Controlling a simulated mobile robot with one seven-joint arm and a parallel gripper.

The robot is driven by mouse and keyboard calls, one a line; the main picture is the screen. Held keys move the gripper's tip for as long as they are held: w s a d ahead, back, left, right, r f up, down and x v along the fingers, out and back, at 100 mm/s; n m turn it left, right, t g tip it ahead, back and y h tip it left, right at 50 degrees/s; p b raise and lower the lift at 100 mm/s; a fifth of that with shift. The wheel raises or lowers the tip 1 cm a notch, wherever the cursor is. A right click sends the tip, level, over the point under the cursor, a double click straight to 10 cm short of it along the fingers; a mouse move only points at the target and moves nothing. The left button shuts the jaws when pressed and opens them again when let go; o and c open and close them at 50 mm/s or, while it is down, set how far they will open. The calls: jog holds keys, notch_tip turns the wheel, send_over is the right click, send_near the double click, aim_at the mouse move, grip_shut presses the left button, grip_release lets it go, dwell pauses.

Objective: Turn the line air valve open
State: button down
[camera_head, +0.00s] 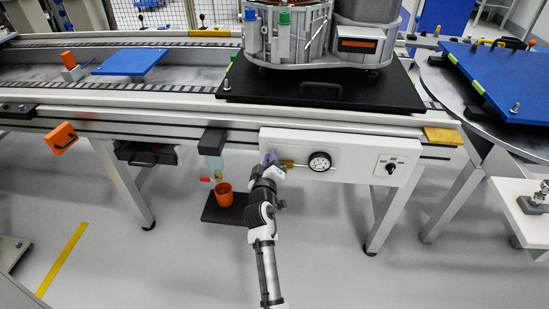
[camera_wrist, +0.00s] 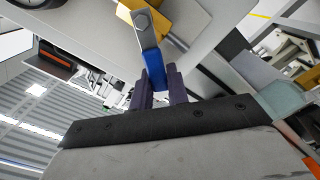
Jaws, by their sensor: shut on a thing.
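The line air valve (camera_head: 288,164) is a small brass fitting on the white front panel, left of the round gauge. In the wrist view its yellow brass body (camera_wrist: 131,10) shows at the top. A flat grey metal lever with a blue sleeve (camera_wrist: 154,64) is bolted to it. My gripper (camera_wrist: 158,80) has its two dark purple fingers on either side of the blue sleeve, shut on it. In the head view my gripper (camera_head: 269,160) is at the valve, and my wrist hides part of the lever.
The round gauge (camera_head: 319,161) and a rotary switch (camera_head: 390,168) are on the white panel (camera_head: 350,150). An orange cup (camera_head: 224,193) stands on a black shelf left of my arm, below a clear bowl with a red tap (camera_head: 206,179). A table leg (camera_head: 388,212) stands right of my arm.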

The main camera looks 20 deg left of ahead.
jog(key=shift+s+a+f+n, duration=0.1)
jog(key=shift+a+f+n, duration=0.15)
jog(key=shift+f+n, duration=0.75)
jog(key=shift+s+a+f+n, duration=0.1)
jog(key=shift+a+f+n, duration=0.2)
jog(key=shift+n, duration=1.45)
jog(key=shift+s+a+f+n, duration=0.1)
jog(key=shift+a+f+n, duration=0.1)
jog(key=shift+f+n, duration=0.85)
jog(key=shift+r+n, duration=0.25)
jog(key=shift+n, duration=0.15)
jog(key=c, duration=1.4)
grip_release()
jog(key=shift+o, duration=0.2)
